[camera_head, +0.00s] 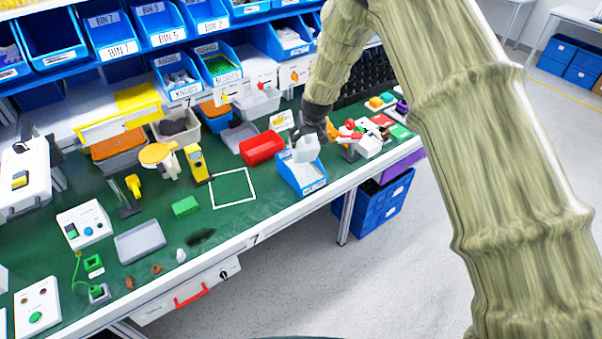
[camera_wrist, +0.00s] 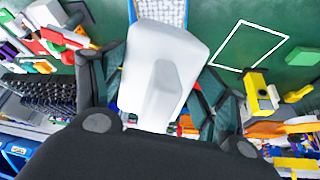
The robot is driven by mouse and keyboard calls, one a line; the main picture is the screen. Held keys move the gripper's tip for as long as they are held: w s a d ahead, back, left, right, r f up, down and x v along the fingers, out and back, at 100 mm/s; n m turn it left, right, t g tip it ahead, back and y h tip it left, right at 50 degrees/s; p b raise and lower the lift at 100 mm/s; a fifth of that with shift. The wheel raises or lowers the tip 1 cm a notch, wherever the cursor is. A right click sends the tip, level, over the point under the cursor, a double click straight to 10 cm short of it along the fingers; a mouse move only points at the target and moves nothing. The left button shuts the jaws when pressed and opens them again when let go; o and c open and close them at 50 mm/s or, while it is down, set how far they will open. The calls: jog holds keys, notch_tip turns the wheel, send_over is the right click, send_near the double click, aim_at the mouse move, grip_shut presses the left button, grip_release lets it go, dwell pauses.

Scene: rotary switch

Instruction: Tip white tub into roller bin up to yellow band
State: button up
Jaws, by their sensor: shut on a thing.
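The white tub (camera_head: 307,149) is held over the blue roller bin (camera_head: 309,187), which stands near the table's front edge with a white label on its front. My gripper (camera_head: 310,137) is shut on the tub. In the wrist view the tub (camera_wrist: 160,55) fills the middle, between the dark fingers of my gripper (camera_wrist: 163,80). Part of the blue bin (camera_wrist: 162,8) shows beyond the tub, with a pale patterned surface inside. The tub hides much of the bin's inside. I cannot make out the yellow band or the tub's contents.
A red bin (camera_head: 262,148) stands just left of the roller bin. A white-outlined square (camera_head: 233,188) on the green table is empty. Small coloured parts (camera_head: 372,130) crowd the right. Blue bins (camera_head: 380,203) stand below the table.

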jog(key=shift+w+r, duration=0.1)
dwell(0.6)
jog(key=shift+w+r, duration=0.1)
jog(key=shift+r, duration=0.05)
dwell(0.7)
jog(key=shift+f+b, duration=0.4)
jog(key=shift+b, duration=0.2)
jog(key=f+t+b, duration=0.1)
jog(key=b, duration=0.1)
jog(key=s+f+b, duration=0.1)
jog(key=shift+s+d+t+b, duration=0.2)
jog(key=shift+s+t+b, duration=0.1)
jog(key=shift+t+b, duration=0.1)
jog(key=shift+s+y+b, duration=0.15)
jog(key=shift+y+b, duration=0.15)
jog(key=shift+b, duration=0.15)
jog(key=shift+t, duration=0.3)
